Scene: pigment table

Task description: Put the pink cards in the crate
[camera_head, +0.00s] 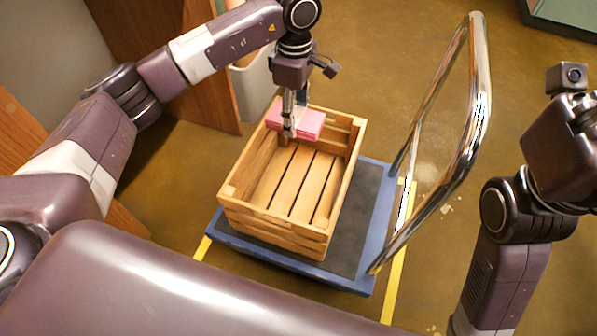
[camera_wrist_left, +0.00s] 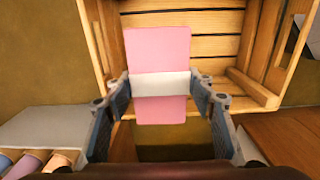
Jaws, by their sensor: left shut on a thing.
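The pink cards (camera_head: 309,123) are a pink stack with a pale band around its middle. My left gripper (camera_head: 289,129) is shut on the stack and holds it over the far end of the wooden crate (camera_head: 262,214). In the left wrist view the pink cards (camera_wrist_left: 158,50) lie between the fingers of my left gripper (camera_wrist_left: 160,88), which grip at the white band. The slatted crate (camera_wrist_left: 270,50) shows beneath and beyond them. The visible crate floor is bare. My right arm is at the right edge of the head view, and its fingers are out of frame.
The crate stands on a blue cart (camera_head: 345,275) with a dark deck and a tall chrome handle (camera_head: 478,100) at its right. Yellow tape (camera_head: 397,262) marks the floor. A wooden panel (camera_head: 150,45) stands behind. Several coloured rolls (camera_wrist_left: 30,160) show lower left in the wrist view.

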